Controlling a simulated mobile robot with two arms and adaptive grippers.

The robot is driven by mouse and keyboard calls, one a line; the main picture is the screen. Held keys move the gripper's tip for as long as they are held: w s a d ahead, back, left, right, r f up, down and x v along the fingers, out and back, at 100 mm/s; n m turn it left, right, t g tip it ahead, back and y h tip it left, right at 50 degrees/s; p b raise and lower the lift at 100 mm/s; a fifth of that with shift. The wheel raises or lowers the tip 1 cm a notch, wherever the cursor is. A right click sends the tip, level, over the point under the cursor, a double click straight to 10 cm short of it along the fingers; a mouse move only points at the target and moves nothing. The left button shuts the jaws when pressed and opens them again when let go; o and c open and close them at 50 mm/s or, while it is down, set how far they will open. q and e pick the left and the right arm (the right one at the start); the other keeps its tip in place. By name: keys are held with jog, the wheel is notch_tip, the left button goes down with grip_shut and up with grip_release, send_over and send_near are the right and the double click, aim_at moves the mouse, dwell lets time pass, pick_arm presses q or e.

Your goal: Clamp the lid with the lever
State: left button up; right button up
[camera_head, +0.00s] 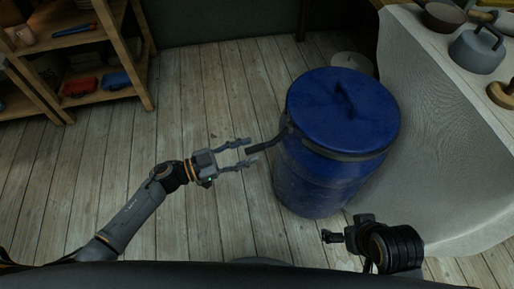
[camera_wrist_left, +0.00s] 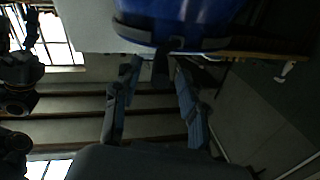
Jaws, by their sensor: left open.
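The blue barrel (camera_head: 318,180) stands upright on the floor, with a blue lid (camera_head: 330,97) on top. A dark clamp band (camera_head: 340,155) runs around the barrel just under the lid. Its dark lever (camera_head: 268,145) sticks out from the band to the left. My left gripper (camera_head: 252,149) is open, its fingertips on either side of the lever's outer end; contact is not clear. In the left wrist view the lever (camera_wrist_left: 161,66) shows between the two fingers, below the band (camera_wrist_left: 175,43). My right gripper (camera_head: 330,237) is low beside the barrel, its fingers too small to judge.
A cloth-covered table (camera_head: 430,130) stands close on the barrel's right, with a grey lidded pot (camera_head: 478,52) and bowls on it. Wooden shelves (camera_head: 100,50) stand at the upper left. The plank floor left of the barrel is clear.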

aim_at(268, 145)
pick_arm(q)
jog(key=shift+x, duration=1.85)
pick_arm(e)
jog(key=shift+w+a+r+t, duration=0.25)
jog(key=shift+w+t, duration=0.15)
jog(key=shift+w, duration=0.35)
jog(key=shift+w+a+r+t, duration=0.1)
jog(key=shift+w+a+t, duration=0.1)
jog(key=shift+w+t, duration=0.35)
jog(key=shift+w, duration=0.15)
pick_arm(q)
grip_shut()
